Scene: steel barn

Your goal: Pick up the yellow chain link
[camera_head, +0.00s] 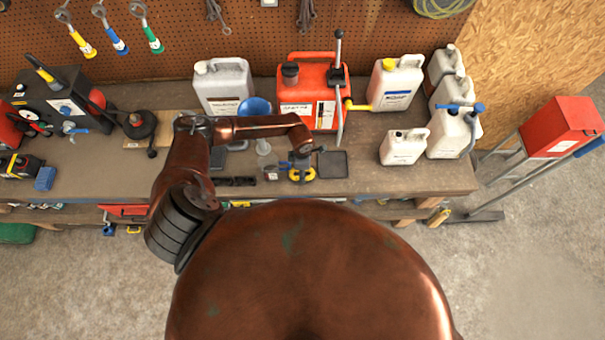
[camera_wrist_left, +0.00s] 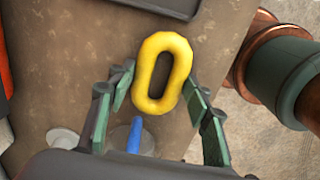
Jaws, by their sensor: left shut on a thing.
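The yellow chain link (camera_head: 311,174) is at the workbench's front part in the head view, partly hidden by my left gripper (camera_head: 301,166). In the left wrist view the link (camera_wrist_left: 181,68) is an oval yellow ring over the brown bench top. The green-padded fingers of my left gripper (camera_wrist_left: 160,92) stand on either side of it, shut on its long sides. I cannot tell whether the link is clear of the bench. My right gripper is not in view.
A dark square tray (camera_head: 333,164) lies just right of the link. A black slotted block (camera_head: 235,181) and a clear vessel (camera_head: 263,147) are to the left. A red can (camera_head: 312,85) and white jugs (camera_head: 403,146) stand behind and right. The bench's right front is clear.

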